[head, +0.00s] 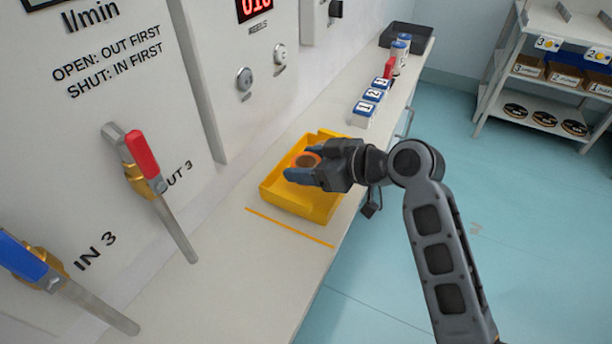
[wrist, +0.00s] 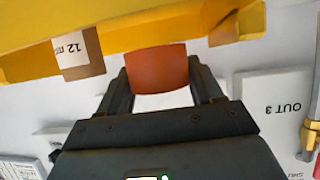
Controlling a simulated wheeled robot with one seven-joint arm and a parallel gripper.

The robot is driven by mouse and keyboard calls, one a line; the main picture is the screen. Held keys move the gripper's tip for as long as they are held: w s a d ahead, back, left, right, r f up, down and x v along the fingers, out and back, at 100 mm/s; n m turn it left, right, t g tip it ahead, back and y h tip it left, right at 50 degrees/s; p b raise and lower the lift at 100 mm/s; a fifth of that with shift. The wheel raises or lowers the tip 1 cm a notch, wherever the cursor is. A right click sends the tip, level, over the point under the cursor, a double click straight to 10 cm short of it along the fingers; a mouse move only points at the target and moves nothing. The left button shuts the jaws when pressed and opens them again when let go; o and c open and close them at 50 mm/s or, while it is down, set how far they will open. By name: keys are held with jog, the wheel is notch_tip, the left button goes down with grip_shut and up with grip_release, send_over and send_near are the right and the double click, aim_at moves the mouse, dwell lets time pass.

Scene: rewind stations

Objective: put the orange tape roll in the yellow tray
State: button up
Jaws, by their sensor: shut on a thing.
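The orange tape roll (head: 307,158) is between the fingers of my gripper (head: 305,166), which is shut on it. In the head view, the roll and fingers show over the yellow tray (head: 318,208) on the counter. The roll's curved orange side also shows in the wrist view (wrist: 157,70), between both dark fingers. The tray's yellow wall (wrist: 140,38) runs across the top of that view. Whether the roll touches the tray's floor cannot be told. My gripper hides part of the tray's far right side.
The tray stands on a pale counter (head: 225,262) beside the wall panel, behind an orange line (head: 290,228). Red (head: 141,155) and blue (head: 22,257) valve handles stick out at the left. Numbered blue-and-white boxes (head: 368,102) stand beyond the tray. A shelf (head: 560,75) is at the far right.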

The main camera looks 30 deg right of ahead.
aim_at(306, 191)
jog(key=shift+a+f, duration=0.15)
jog(key=shift+f, duration=1.95)
jog(key=shift+f, duration=0.15)
jog(key=o, duration=0.8)
jog(key=v, duration=1.2)
